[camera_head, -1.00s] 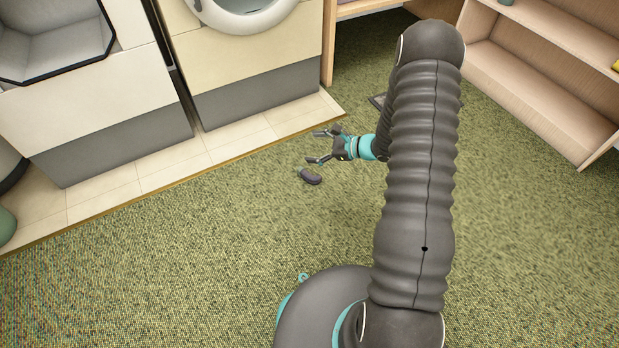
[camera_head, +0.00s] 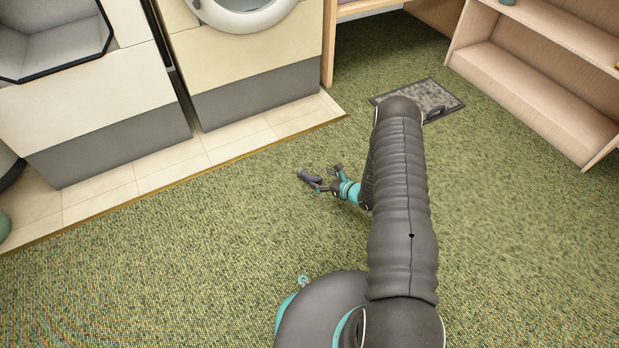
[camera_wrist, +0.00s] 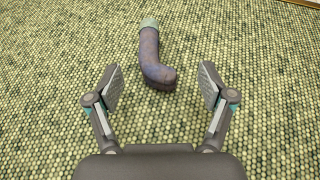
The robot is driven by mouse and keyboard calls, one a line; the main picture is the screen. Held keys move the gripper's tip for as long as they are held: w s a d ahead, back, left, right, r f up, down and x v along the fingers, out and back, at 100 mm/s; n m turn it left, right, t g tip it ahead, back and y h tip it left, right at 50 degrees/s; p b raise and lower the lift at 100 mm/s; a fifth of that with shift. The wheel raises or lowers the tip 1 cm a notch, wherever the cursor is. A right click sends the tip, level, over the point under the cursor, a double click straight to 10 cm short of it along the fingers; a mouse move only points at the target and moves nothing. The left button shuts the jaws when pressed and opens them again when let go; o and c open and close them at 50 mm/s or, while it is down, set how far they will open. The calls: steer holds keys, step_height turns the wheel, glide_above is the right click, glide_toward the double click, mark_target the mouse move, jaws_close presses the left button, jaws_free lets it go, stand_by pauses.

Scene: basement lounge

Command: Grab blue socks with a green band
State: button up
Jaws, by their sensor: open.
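The blue sock (camera_wrist: 152,58) lies on the green carpet in the wrist view, its pale green band (camera_wrist: 149,23) at the far end and its rounded toe bent to the right at the near end. In the head view the sock (camera_head: 308,176) is small and dark on the carpet. My gripper (camera_wrist: 157,84) is open, with one finger on each side of the sock's near end. Nothing is held between the fingers. In the head view my gripper (camera_head: 327,178) is low, just right of the sock.
A grey mat (camera_head: 435,98) lies at the upper right, near a wooden shelf (camera_head: 530,70). The carpet around the sock is clear.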

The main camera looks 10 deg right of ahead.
mark_target(308, 174)
steer(key=shift+a+b+x, duration=0.2)
steer(key=shift+b+x, duration=0.25)
steer(key=shift+x, duration=3.3)
steer(key=shift+s, duration=0.15)
steer(key=c, duration=1.1)
